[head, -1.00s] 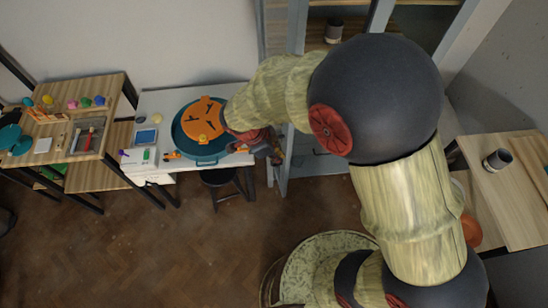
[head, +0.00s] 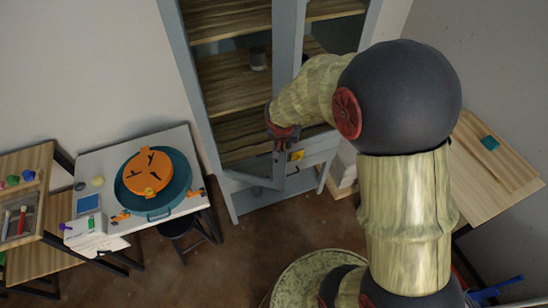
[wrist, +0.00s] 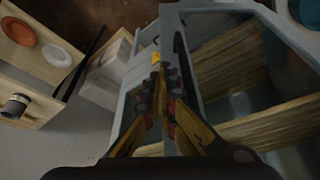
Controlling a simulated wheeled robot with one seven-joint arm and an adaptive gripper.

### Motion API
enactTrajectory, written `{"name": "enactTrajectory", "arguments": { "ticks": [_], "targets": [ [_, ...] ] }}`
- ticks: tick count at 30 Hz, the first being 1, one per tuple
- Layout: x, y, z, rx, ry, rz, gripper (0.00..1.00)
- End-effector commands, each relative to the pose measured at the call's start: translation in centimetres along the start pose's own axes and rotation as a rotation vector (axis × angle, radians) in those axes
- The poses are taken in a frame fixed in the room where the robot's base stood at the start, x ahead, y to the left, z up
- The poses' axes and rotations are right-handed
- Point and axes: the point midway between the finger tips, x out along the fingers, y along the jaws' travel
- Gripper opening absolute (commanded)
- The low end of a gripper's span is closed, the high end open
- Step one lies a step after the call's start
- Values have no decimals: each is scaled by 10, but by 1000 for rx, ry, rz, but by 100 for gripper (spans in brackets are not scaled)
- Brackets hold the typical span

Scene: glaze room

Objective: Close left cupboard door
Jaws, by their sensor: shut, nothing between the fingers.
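The grey cupboard (head: 372,28) with wooden shelves stands at the top middle of the head view. Its left door (head: 287,60) is a grey frame through which the shelves show. The door appears ajar, with its free upright standing out in front of the shelves. My gripper (head: 280,150) is shut and empty at the lower part of this upright. In the wrist view my gripper (wrist: 160,80) lies in front of the grey door upright (wrist: 171,25). I cannot tell whether the fingers touch it.
A small yellow item (head: 297,155) is close beside my gripper. A dark cup (head: 258,58) stands on a shelf. Left of the cupboard is a white table (head: 100,165) with an orange disc (head: 147,165) on a teal one, and a black stool (head: 185,228). A wooden table (head: 485,165) stands at right.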

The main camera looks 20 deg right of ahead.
Motion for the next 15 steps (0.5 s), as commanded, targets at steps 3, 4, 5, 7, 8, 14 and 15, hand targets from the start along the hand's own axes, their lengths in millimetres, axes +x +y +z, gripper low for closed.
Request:
{"name": "enactTrajectory", "arguments": {
  "ticks": [3,4,5,7,8,14,15],
  "targets": [
    [7,5,-26,-60,-4,-24,0],
    [9,5,-32,-77,-4,-30,0],
    [12,5,-38,-94,-3,-38,0],
    [17,5,-52,-133,-3,-53,0],
    [20,5,-58,-148,-2,-60,0],
    [36,0,-95,-232,-1,-93,0],
    [39,-1,-101,-232,-1,-93,0]
  ]
}}
